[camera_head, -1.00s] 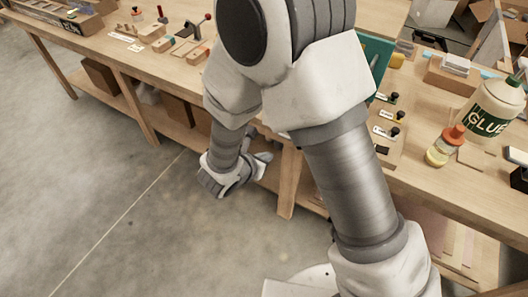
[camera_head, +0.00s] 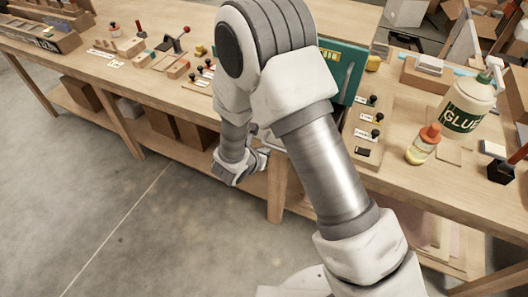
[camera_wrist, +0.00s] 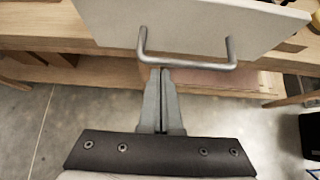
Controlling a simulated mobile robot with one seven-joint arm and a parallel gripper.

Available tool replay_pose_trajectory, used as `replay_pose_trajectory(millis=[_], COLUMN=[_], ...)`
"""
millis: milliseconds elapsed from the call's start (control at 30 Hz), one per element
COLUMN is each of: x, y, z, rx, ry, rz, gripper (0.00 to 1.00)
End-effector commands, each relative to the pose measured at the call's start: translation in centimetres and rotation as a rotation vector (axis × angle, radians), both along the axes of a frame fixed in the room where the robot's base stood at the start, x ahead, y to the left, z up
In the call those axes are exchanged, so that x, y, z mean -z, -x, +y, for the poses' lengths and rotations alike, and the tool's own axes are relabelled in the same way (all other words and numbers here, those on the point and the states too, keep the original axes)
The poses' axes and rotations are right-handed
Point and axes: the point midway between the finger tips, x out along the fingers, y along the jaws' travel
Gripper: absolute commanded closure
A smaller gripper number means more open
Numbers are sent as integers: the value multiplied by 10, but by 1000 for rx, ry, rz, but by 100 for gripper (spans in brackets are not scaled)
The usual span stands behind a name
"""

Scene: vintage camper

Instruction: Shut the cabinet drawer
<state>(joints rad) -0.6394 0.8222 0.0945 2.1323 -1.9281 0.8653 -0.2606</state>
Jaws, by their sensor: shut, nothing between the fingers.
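In the wrist view a pale grey drawer front (camera_wrist: 205,22) spans the top, with a bent metal bar handle (camera_wrist: 190,61) along its lower part. My gripper (camera_wrist: 161,72) is shut and empty. Its fingertips are at the left part of the handle, close to the bar; I cannot tell whether they touch. In the head view my wrist hangs low beside the workbench's front edge, and my arm hides most of the drawer area. How far the drawer stands out is not clear.
The long wooden workbench (camera_head: 165,88) holds a glue bottle (camera_head: 464,105), a small orange-capped bottle (camera_head: 423,145) and several small tools. A teal panel (camera_head: 347,62) stands partly behind my arm. Bench legs (camera_head: 277,190) stand near my wrist. The concrete floor (camera_head: 90,220) at left is clear.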

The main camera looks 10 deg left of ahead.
Motion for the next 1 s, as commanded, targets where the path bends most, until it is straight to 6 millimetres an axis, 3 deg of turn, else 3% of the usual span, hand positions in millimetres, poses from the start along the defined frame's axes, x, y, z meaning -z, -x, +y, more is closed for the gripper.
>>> replay_pose_trajectory(millis=[167,267,700,1000], x=[2,3,2,0], y=[-11,-27,-123,-151], z=[-5,-11,-46,-55], rx=[3,5,3,0], ry=[-2,-2,0,0], rz=[-2,-5,-3,-1], gripper=[100,100,100,100])
